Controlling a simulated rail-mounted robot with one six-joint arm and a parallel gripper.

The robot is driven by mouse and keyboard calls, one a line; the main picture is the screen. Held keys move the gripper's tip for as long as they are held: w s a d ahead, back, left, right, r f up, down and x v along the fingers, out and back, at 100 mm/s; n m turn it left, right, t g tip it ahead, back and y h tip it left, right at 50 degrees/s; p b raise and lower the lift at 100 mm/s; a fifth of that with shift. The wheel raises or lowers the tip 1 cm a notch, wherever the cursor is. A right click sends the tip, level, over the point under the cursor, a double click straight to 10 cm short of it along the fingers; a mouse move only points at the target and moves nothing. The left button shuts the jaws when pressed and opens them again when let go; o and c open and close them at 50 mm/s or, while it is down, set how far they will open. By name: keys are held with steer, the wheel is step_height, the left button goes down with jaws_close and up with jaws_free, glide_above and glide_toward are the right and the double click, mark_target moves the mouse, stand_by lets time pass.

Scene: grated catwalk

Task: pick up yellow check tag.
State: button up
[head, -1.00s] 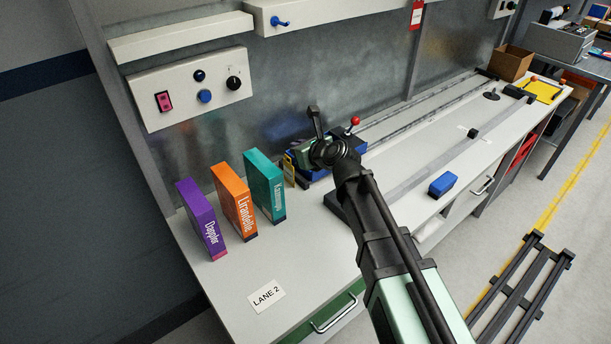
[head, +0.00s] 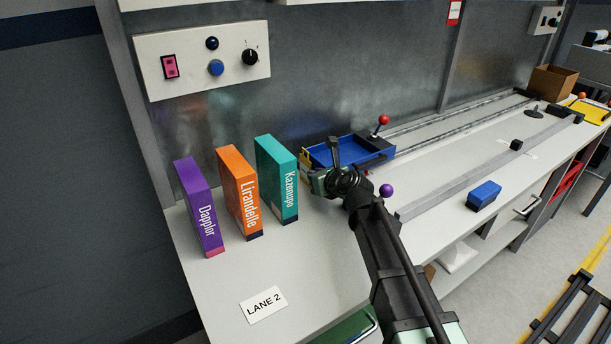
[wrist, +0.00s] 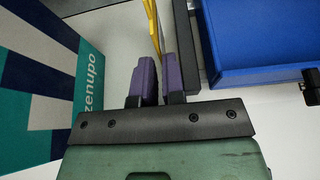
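The yellow check tag (wrist: 155,28) stands on edge as a thin yellow strip, seen nearly edge-on in the wrist view. In the head view a bit of the tag (head: 304,159) shows at the left end of the blue tray, partly behind my gripper. My gripper (wrist: 158,72) has its two purple fingers set close, with a narrow gap between them. The tag's lower end lies in line with this gap, at the fingertips. I cannot tell whether either finger touches it.
A teal Kazenupo box (head: 278,180) stands close left, beside orange (head: 240,192) and purple (head: 198,207) boxes. The blue tray (wrist: 258,45) is close right. A purple ball (head: 386,190) shows beside my arm. A blue block (head: 484,195) sits farther right.

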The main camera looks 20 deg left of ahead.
mark_target(306, 184)
steer(key=b+x, duration=0.1)
steer(key=x, duration=0.4)
steer(key=shift+w+a+b, duration=0.25)
steer(key=shift+b, duration=0.05)
steer(key=shift+r, duration=0.15)
jaws_close()
step_height(306, 184, up, 20)
steer(key=p, duration=2)
steer(key=shift+d, duration=0.1)
